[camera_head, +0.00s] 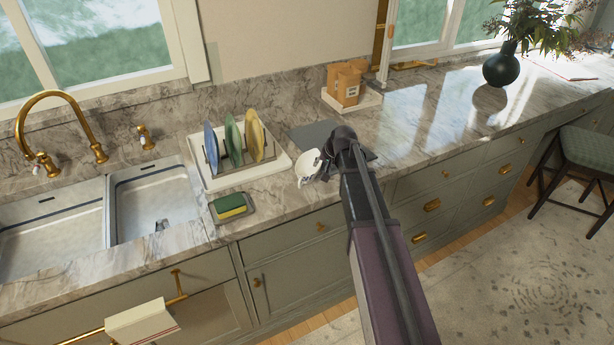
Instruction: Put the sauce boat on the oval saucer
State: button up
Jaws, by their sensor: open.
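A white piece of crockery (306,161) is on the marble counter near its front edge, left of my arm. It is partly hidden by my gripper and small in the picture. I cannot tell whether it is the sauce boat, the oval saucer or both together. My gripper (318,174) is open, with its fingers at the right side of this white piece. I cannot tell whether they touch it. No other sauce boat or saucer shows clearly.
A dish rack (271,171) with several coloured plates stands left, beside a sponge (231,206) and the sink (150,205). A dark grey mat (305,132) lies behind my gripper. Paper bags on a white tray (331,102) stand at the back. Counter to the right is clear up to a vase (501,68).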

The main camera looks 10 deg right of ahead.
aim_at(308, 172)
jog(key=shift+b+x, duration=1)
jog(key=shift+x, duration=0.6)
jog(key=shift+r, duration=0.1)
grip_shut()
